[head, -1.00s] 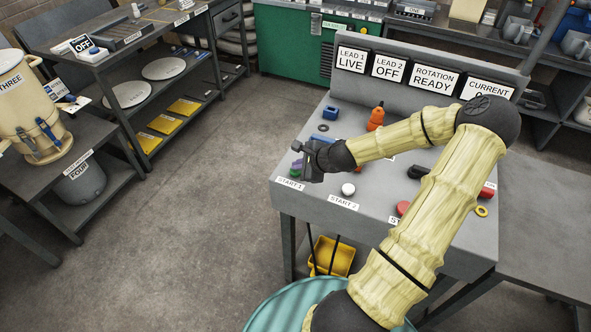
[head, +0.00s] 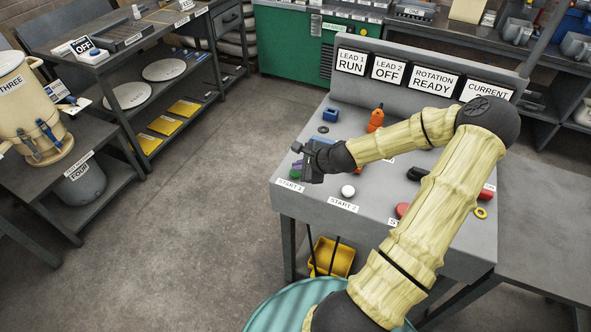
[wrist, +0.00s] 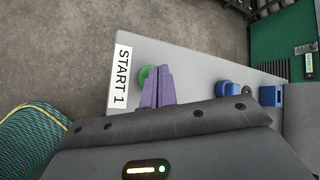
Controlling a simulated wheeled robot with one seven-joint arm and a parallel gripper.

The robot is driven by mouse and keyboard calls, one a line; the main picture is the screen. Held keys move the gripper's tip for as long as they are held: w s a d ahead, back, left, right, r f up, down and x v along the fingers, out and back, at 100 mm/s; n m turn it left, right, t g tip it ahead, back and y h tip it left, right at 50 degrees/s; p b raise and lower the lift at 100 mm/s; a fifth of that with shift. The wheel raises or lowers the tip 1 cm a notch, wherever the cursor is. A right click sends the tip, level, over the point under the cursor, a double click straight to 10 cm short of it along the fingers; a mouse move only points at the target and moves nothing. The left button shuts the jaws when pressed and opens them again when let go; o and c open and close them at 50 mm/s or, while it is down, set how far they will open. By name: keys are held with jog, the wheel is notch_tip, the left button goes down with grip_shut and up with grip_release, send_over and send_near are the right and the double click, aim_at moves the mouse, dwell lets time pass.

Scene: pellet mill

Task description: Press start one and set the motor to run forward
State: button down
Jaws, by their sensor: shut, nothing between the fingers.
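My gripper (head: 297,170) is shut and empty, pointing down at the front left of the grey control desk (head: 385,190). In the wrist view its purple fingers (wrist: 158,88) are together at the green button (wrist: 144,74) beside the START 1 label (wrist: 121,78). The fingers hide part of the button, and whether they touch it I cannot tell. The LEAD 1 sign (head: 350,60) reads RUN, the LEAD 2 sign (head: 389,69) reads OFF and the ROTATION sign (head: 434,79) reads READY. The CURRENT sign (head: 485,90) is partly hidden by my arm.
A white button (head: 348,191) sits behind the START 2 label (head: 343,205). A red button (head: 403,209), an orange handle (head: 375,119), a blue block (head: 330,114) and a black handle (head: 417,174) are also on the desk. Open floor (head: 190,230) lies to the left.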

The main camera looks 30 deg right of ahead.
aim_at(298, 174)
jog(key=shift+r, duration=0.45)
jog(key=shift+p, duration=0.3)
notch_tip(298, 174, up, 5)
jog(key=p, duration=0.4)
jog(key=shift+a, duration=0.1)
